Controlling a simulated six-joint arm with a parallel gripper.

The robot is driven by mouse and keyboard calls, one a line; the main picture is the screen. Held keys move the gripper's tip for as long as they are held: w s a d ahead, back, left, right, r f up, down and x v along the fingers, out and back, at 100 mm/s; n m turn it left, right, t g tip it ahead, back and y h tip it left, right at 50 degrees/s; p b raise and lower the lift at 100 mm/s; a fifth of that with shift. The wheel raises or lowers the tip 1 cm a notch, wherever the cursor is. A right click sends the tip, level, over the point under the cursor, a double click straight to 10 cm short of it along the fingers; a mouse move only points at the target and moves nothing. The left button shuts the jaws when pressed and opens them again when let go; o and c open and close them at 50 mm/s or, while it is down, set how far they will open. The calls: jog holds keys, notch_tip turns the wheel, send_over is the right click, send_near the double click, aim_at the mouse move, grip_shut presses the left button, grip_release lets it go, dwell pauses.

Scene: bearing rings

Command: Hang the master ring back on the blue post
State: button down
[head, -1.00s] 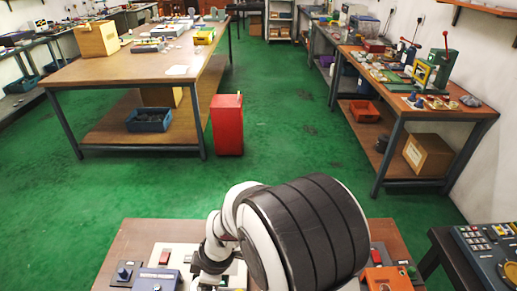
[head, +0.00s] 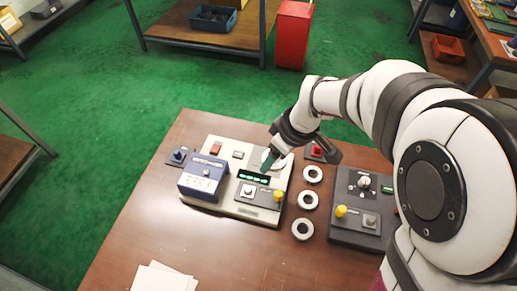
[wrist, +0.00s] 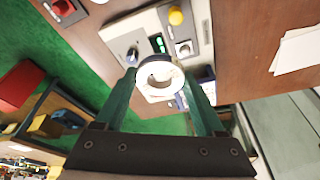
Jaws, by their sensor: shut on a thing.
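My gripper (head: 269,161) is over the beige test panel in the head view. In the wrist view its two green fingers (wrist: 165,82) are shut on a pale ring, the master ring (wrist: 143,78), which sits between their tips. The ring is hard to make out in the head view. The blue post (head: 178,155) stands on a small dark base at the left of the panel, apart from my gripper and to its left. I see no ring on it. A red post (head: 317,151) stands on a similar base right of my gripper.
The beige panel (head: 230,209) carries a blue box (head: 203,178), a green display and a yellow knob (head: 278,195). Several loose rings (head: 308,201) lie in a column to its right, beside a dark control box (head: 345,238). Papers (head: 165,279) lie at the front; the left tabletop is clear.

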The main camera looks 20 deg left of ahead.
jog(key=w+d+r+m+t+h, duration=0.2)
jog(key=w+d+r+m, duration=0.3)
jog(key=d+r+m, duration=0.55)
jog(key=w+a+n, duration=0.1)
jog(key=w+a, duration=0.2)
jog(key=a, duration=0.3)
jog(key=n+g+y, duration=0.1)
jog(key=n+y, duration=0.1)
jog(key=n, duration=0.7)
send_over(177, 153)
jog(key=shift+m, duration=0.25)
notch_tip(177, 153, down, 18)
jog(key=shift+w, duration=0.1)
jog(key=shift+a+f, duration=0.1)
jog(key=shift+f, duration=1.95)
jog(key=shift+f, duration=0.1)
